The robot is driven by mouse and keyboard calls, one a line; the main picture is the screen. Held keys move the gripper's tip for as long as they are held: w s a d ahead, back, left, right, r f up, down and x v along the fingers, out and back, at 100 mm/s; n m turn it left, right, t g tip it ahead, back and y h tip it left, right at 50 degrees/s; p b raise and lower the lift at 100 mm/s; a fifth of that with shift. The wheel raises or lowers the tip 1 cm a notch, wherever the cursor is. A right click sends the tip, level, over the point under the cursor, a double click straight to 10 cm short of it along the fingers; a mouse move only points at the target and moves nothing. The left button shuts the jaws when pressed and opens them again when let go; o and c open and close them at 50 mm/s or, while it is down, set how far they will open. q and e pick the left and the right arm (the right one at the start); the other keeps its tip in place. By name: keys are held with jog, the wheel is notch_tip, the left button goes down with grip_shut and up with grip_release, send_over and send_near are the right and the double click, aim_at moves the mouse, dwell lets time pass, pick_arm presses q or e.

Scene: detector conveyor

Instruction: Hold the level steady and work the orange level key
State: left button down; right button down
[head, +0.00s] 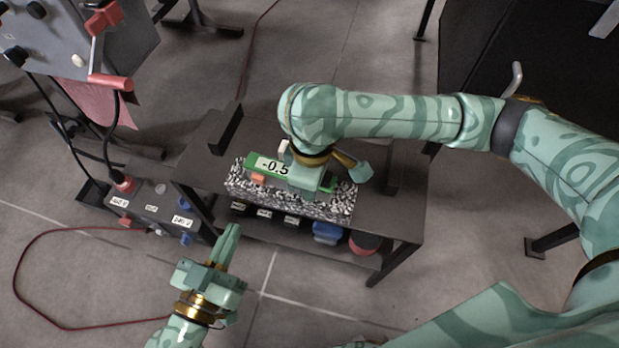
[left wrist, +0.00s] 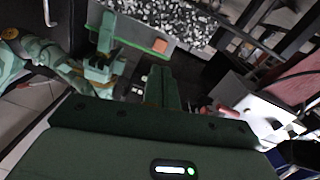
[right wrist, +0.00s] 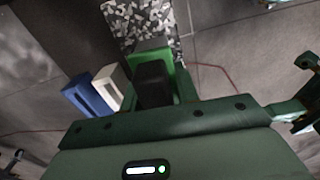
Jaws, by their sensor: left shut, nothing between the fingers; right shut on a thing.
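The green level (head: 252,162) lies on a speckled block on the small dark table; its display reads -0.5. The orange level key (head: 257,179) is on its near side and also shows in the left wrist view (left wrist: 160,45). My right gripper (head: 308,188) is shut on the level from above and hides part of its right end. The level's green end shows in the right wrist view (right wrist: 152,48), beside a black part between the fingers. My left gripper (head: 234,232) is shut and empty, in front of the table and apart from the key.
The speckled block (head: 335,207) sits on the table (head: 205,165), with dark uprights at either side. Below are labels, a blue item (head: 327,232) and a red one (head: 364,243). A grey machine with red handles (head: 110,82) stands at upper left. A red cable crosses the floor.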

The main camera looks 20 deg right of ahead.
aim_at(259, 180)
pick_arm(q)
jog(key=s+d+r+n+t+h, duration=0.25)
jog(key=d+r+n+t, duration=0.35)
jog(key=n, duration=0.8)
jog(key=a+f+n+y, duration=0.3)
jog(key=n+y, duration=0.4)
jog(key=n, duration=0.1)
jog(key=a+f+n+t+y, duration=0.1)
jog(key=a+f+n+y, duration=0.1)
jog(key=n+y, duration=0.6)
jog(key=shift+w+a+f+n, duration=0.45)
jog(key=shift+f+n, duration=0.15)
jog(key=shift+f, duration=0.2)
jog(key=shift+d+y, duration=0.1)
jog(key=shift+y, duration=0.15)
jog(key=w+d, duration=0.5)
jog(key=w, duration=0.1)
jog(key=shift+w+d, duration=0.3)
jog(key=shift+d, duration=0.1)
jog(key=shift+w+d, duration=0.1)
